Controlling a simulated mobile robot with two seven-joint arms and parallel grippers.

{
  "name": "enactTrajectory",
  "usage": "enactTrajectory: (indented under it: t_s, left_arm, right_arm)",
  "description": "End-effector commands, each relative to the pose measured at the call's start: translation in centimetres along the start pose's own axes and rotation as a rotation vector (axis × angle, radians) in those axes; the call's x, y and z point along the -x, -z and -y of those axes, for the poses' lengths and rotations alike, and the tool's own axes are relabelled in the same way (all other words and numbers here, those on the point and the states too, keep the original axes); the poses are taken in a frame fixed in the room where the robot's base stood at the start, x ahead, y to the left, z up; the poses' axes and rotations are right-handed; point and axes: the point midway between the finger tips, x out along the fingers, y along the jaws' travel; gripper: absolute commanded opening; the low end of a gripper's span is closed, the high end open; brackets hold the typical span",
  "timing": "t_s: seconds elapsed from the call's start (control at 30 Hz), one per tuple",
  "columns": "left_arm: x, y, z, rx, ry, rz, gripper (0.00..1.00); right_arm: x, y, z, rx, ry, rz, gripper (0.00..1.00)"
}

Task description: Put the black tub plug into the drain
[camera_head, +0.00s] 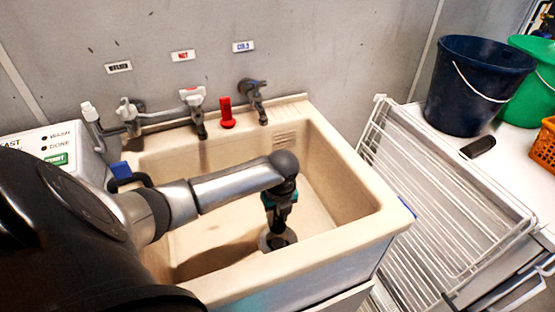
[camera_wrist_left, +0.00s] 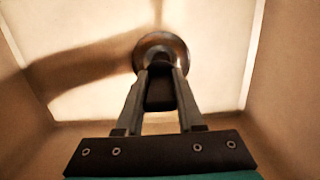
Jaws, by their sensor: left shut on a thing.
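My left gripper (camera_head: 278,228) reaches down into the beige utility sink (camera_head: 370,222) and points at its floor. In the left wrist view its two fingers (camera_wrist_left: 160,75) are closed on the black tub plug (camera_wrist_left: 160,95). The round metal drain (camera_wrist_left: 181,46) lies right at the fingertips, with a dark centre behind them. In the head view the drain (camera_head: 290,236) shows as a grey ring at the gripper's lower end. The fingers hide part of the plug and the drain's middle, so I cannot tell whether the plug is seated. My right gripper is not in view.
Taps (camera_head: 195,100) and a red object (camera_head: 227,114) line the sink's back edge. A white wire rack (camera_head: 430,190) leans at the right, near a dark blue bucket (camera_head: 465,90), a green bucket (camera_head: 535,85) and an orange basket (camera_head: 545,145). The sink walls surround my gripper.

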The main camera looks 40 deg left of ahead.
Motion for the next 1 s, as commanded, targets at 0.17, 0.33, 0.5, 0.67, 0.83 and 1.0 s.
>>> enactTrajectory:
  t_s: [0.17,0.33,0.5,0.67,0.83,1.0]
  left_arm:
    - [-2.4,0.3,0.0,0.001,0.001,0.000,0.00]
    - [-3.5,0.5,0.1,0.001,0.001,0.000,0.00]
    - [-6.2,0.8,0.1,0.001,0.000,-0.002,0.00]
    - [-6.8,0.8,0.1,0.000,0.002,0.002,0.00]
    - [-6.7,0.8,0.1,0.000,0.002,0.002,0.00]
    - [-7.2,0.8,0.1,0.000,0.001,0.001,0.00]
  right_arm:
    - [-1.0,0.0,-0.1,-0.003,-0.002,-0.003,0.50]
    - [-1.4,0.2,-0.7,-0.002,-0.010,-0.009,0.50]
    - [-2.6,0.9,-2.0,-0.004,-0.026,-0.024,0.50]
    - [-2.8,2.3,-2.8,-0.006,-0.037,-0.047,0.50]
    - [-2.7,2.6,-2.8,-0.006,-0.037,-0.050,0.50]
    - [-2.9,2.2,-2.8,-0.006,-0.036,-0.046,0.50]
